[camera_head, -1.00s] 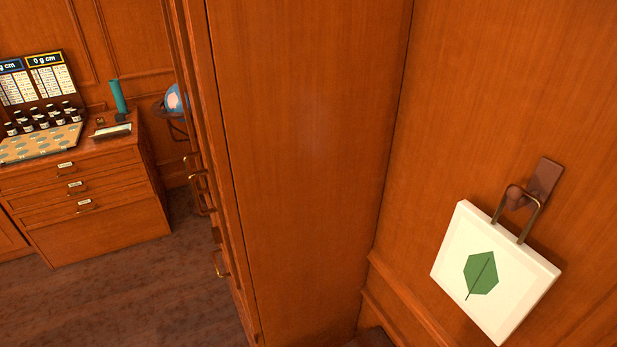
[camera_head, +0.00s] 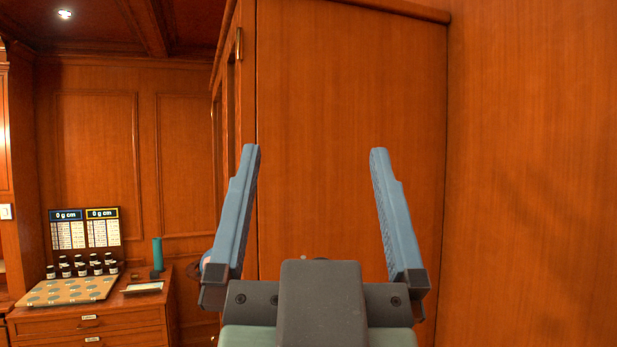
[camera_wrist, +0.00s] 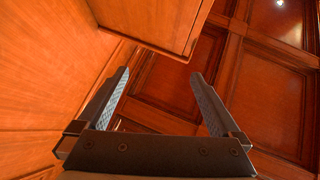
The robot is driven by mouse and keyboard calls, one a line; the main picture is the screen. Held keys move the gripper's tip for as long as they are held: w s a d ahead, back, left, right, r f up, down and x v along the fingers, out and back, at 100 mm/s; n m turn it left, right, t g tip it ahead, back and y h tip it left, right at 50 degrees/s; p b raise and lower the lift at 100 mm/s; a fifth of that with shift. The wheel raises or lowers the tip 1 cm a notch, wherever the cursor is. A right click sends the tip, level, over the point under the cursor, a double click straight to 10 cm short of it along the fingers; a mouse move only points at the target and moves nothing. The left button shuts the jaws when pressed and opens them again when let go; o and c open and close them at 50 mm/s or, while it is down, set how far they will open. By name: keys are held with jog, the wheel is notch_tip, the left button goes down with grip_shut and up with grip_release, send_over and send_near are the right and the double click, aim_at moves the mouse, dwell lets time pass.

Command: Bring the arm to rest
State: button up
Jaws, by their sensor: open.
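My gripper (camera_head: 314,165) stands in the middle of the head view, its two blue-grey fingers pointing up and spread wide apart. Nothing is between the fingers. It is in front of the side of a tall wooden cabinet (camera_head: 345,110). In the wrist view, my gripper (camera_wrist: 162,82) is also open and empty, with the coffered ceiling (camera_wrist: 180,75) and a cabinet corner (camera_wrist: 165,22) beyond it.
A wooden wall (camera_head: 530,180) is close on the right. At the lower left, a drawer chest (camera_head: 90,325) bears a board with discs (camera_head: 65,291), several small dark bottles (camera_head: 80,267), two score cards and a teal cylinder (camera_head: 157,254). The back wall is panelled.

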jog(key=s+r, duration=0.1)
jog(key=s+r+t, duration=0.1)
jog(key=shift+s+a+r+n, duration=0.25)
jog(key=shift+s+r+n, duration=0.05)
notch_tip(320, 180, down, 4)
jog(key=b, duration=0.3)
jog(key=shift+r, duration=0.15)
dwell(0.5)
